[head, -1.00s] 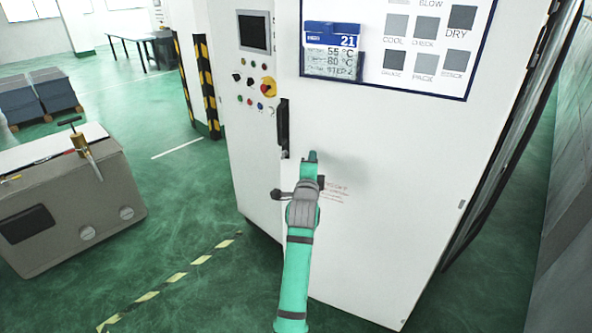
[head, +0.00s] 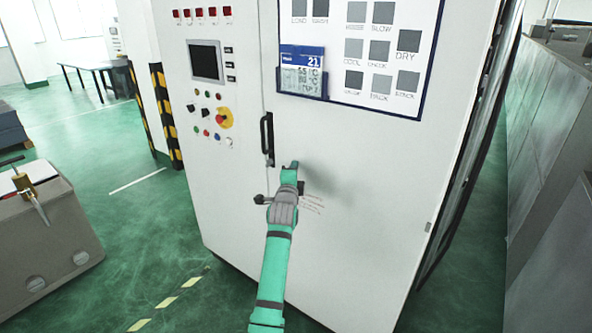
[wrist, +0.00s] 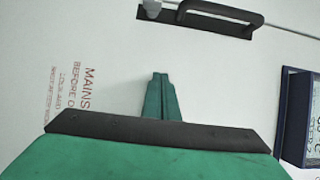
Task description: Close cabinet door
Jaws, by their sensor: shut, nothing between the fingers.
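The white cabinet door (head: 360,210) fills the middle of the head view, with a black upright handle (head: 267,139) on its left edge. The door looks flush or nearly flush with the control panel side; a small gap cannot be ruled out. The handle also shows at the top of the wrist view (wrist: 222,14). My green gripper (head: 291,167) is shut and empty, just below and right of the handle, pointing at the door face. In the wrist view its closed fingertips (wrist: 160,80) are at or very near the door; contact cannot be told.
The control panel (head: 207,62) with screen and knobs is left of the door. A beige box-like unit (head: 45,240) stands at the lower left. A striped post (head: 165,110) is behind it. Grey cabinets (head: 555,150) line the right side. Green floor is open at the lower left.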

